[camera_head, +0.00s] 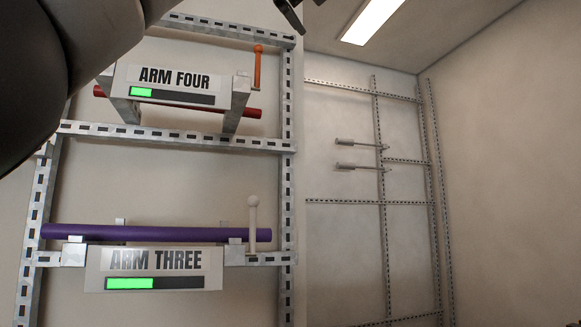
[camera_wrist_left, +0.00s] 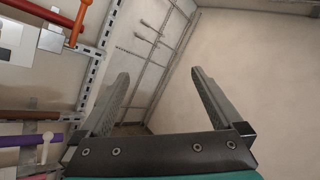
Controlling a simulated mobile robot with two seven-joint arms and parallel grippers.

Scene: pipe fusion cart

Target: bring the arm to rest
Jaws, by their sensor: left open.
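My left arm (camera_head: 60,60) crosses the upper left of the head view, large and dark, in front of part of the rack. A dark tip at the top edge of that view looks like part of my left gripper (camera_head: 289,14), mostly cut off. In the left wrist view my left gripper (camera_wrist_left: 160,74) is open, with its two grey fingers wide apart and nothing between them. It points toward bare wall and rails, to the right of the rack parts. My right gripper is in neither view.
A metal rack (camera_head: 287,175) carries the ARM FOUR panel (camera_head: 175,83) with a red pipe (camera_head: 190,108) and orange lever (camera_head: 258,68). Below are the ARM THREE panel (camera_head: 155,269), purple pipe (camera_head: 150,233) and white lever (camera_head: 253,225). The right wall (camera_head: 500,170) is bare.

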